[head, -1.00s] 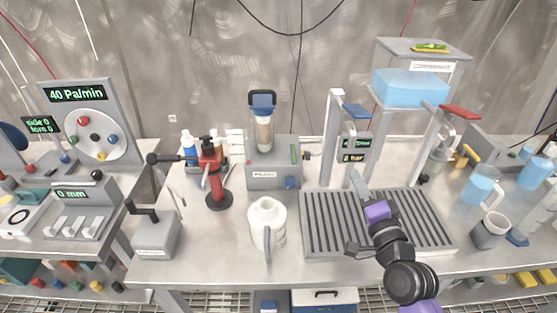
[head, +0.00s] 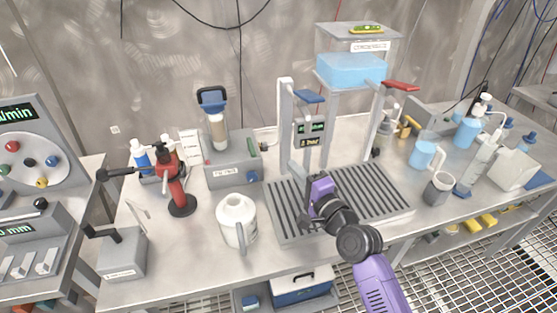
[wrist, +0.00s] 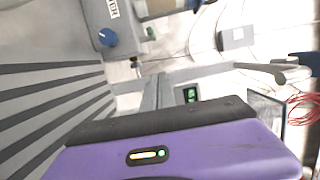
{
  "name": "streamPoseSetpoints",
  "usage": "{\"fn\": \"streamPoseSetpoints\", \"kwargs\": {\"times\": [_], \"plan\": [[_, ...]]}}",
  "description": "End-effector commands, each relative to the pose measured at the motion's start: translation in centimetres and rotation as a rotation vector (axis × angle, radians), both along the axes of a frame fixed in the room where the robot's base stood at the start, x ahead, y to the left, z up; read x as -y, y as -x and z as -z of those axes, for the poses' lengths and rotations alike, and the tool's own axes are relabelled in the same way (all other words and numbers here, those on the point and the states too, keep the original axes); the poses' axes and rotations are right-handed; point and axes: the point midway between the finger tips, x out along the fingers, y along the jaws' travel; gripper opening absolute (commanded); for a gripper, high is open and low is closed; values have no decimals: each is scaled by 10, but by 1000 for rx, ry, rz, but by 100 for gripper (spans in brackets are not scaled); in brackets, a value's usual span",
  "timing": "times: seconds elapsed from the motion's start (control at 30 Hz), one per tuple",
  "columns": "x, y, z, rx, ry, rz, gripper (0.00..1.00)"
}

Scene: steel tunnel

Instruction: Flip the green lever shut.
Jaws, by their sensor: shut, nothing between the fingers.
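No green lever can be clearly made out in either current view. A blue lever (head: 309,97) sits on the left post of the stand at mid-table, and a red lever (head: 401,86) juts out at its right. My gripper (head: 312,176) is over the grey slatted tray, in front of the stand's small green-lit display (head: 311,128). It looks apart from both levers. In the wrist view its grey fingers (wrist: 158,92) are together and hold nothing. My purple wrist hides part of the tray.
The slatted tray (head: 385,207) fills the middle. A white jug (head: 236,220), a red pump (head: 180,190) and a grey box (head: 232,168) stand left of it. A grey mug (head: 437,190) and several bottles stand at right. A blue tank (head: 350,71) is raised behind.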

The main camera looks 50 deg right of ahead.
Motion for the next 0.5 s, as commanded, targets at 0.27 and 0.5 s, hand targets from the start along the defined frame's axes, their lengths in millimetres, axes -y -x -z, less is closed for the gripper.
{"fn": "streamPoseSetpoints", "kwargs": {"times": [0.27, 0.5], "plan": [[16, -46, -2, 2, 1, -1, 0], [32, -90, -2, 2, 1, -1, 0]]}}
